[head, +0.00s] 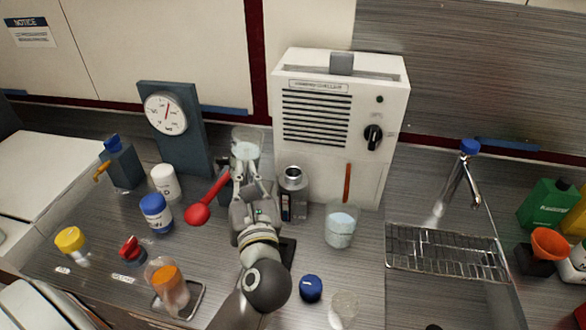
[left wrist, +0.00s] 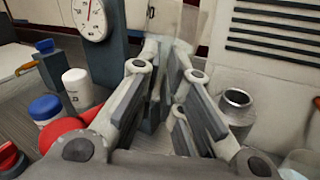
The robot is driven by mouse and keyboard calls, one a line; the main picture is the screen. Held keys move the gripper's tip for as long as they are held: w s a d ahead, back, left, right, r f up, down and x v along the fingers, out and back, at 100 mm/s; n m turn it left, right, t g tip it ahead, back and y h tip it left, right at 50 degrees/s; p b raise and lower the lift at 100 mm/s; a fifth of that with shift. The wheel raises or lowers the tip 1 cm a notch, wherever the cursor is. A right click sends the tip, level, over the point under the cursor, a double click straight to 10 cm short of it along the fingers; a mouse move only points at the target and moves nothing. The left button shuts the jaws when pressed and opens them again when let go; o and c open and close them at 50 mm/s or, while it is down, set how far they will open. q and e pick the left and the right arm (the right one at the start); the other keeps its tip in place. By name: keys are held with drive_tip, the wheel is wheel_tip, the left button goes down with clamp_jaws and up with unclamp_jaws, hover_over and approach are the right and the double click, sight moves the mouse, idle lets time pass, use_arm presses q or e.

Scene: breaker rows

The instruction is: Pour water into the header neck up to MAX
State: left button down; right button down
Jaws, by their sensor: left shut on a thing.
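My left gripper (head: 253,172) is shut on a clear beaker (head: 247,142) that appears to hold water, raised in front of the wall. The beaker looks near upright; in the left wrist view its clear wall (left wrist: 166,62) shows faintly between the fingers (left wrist: 168,82). The header, a grey metal body with an open round neck (head: 293,174), stands just right of the gripper. The neck also shows in the left wrist view (left wrist: 236,97). The beaker is apart from the neck, to its upper left. The MAX mark and the level inside are too small to read. My right gripper is out of view.
A second glass with water (head: 341,230) stands right of the header, before a white cabinet (head: 335,130). A wire rack (head: 445,250) is right.

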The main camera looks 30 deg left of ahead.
sight(258, 158)
use_arm(q)
drive_tip(key=shift+w+d+r+m+t+p, duration=0.1)
drive_tip(key=shift+w+d+m+t+p, duration=0.25)
drive_tip(key=shift+m, duration=0.55)
drive_tip(key=shift+w+d+f+m+t+p, duration=0.15)
drive_tip(key=shift+d+m+p, duration=0.35)
drive_tip(key=shift+m, duration=0.4)
drive_tip(key=shift+w+d+r+m+t+p, duration=0.2)
drive_tip(key=shift+d+m+p, duration=0.25)
drive_tip(key=shift+m, duration=0.45)
drive_tip(key=shift+w+d+m+p, duration=0.1)
drive_tip(key=shift+m+p, duration=0.4)
drive_tip(key=shift+m, duration=0.5)
drive_tip(key=shift+f+m+t+p, duration=0.3)
drive_tip(key=shift+f+m+p, duration=0.1)
drive_tip(key=shift+m, duration=0.6)
drive_tip(key=shift+f+m+t+p, duration=0.15)
drive_tip(key=shift+f+m+p, duration=0.1)
drive_tip(key=shift+m+p, duration=0.4)
drive_tip(key=shift+f+m+t+p, duration=0.2)
drive_tip(key=shift+m+p, duration=0.25)
drive_tip(key=shift+m, duration=0.3)
idle(1.9)
